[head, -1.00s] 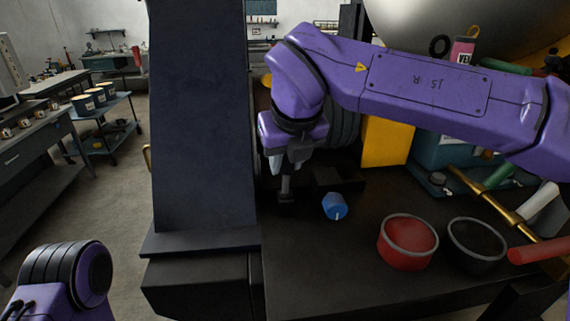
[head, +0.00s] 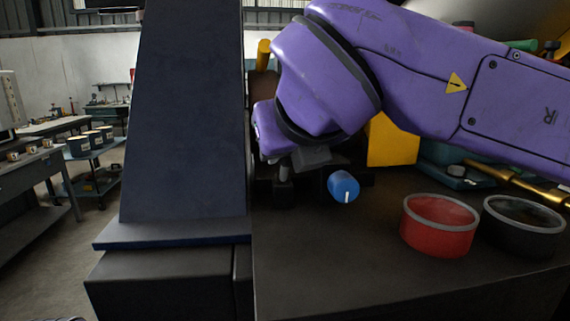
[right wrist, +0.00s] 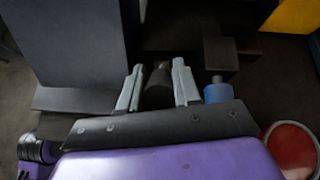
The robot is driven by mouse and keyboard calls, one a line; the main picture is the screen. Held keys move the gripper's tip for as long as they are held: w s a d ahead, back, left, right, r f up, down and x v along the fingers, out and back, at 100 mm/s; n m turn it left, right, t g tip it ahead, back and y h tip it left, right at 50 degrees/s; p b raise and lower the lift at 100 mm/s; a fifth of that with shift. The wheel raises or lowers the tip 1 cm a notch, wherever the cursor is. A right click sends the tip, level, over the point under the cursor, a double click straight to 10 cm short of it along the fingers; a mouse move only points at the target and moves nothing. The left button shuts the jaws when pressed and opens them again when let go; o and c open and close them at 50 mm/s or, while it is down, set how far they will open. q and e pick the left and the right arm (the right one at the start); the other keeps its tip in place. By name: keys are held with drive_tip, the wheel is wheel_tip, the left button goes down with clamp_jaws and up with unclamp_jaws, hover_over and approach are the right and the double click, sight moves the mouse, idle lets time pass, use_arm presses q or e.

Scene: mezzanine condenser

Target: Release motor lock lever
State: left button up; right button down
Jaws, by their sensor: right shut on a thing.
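My right gripper (head: 285,181) reaches down beside the foot of a large dark blue upright. In the right wrist view its two grey fingers (right wrist: 158,88) stand on either side of a dark, rounded handle (right wrist: 158,84), closed on it. This handle appears to be the motor lock lever; its lower part and pivot are hidden by the gripper and shadow. In the head view my purple arm and wrist cover most of that area. My left gripper is in neither view.
A blue cylinder (head: 343,186) with a white mark lies just right of the gripper. A red bowl (head: 438,226) and a black bowl (head: 523,226) stand further right on the dark deck. The blue upright (head: 185,120) blocks the left. The deck front is clear.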

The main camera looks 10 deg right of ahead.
drive_tip(key=shift+a+f, duration=0.1)
drive_tip(key=shift+f, duration=0.35)
drive_tip(key=c, duration=0.8)
unclamp_jaws()
drive_tip(key=shift+s, duration=0.1)
drive_tip(key=shift+c, duration=0.2)
drive_tip(key=shift+s+r, duration=0.1)
drive_tip(key=shift+r, duration=0.05)
drive_tip(key=shift+s+r, duration=0.1)
drive_tip(key=shift+r, duration=0.05)
drive_tip(key=b+v, duration=0.1)
drive_tip(key=v, duration=0.9)
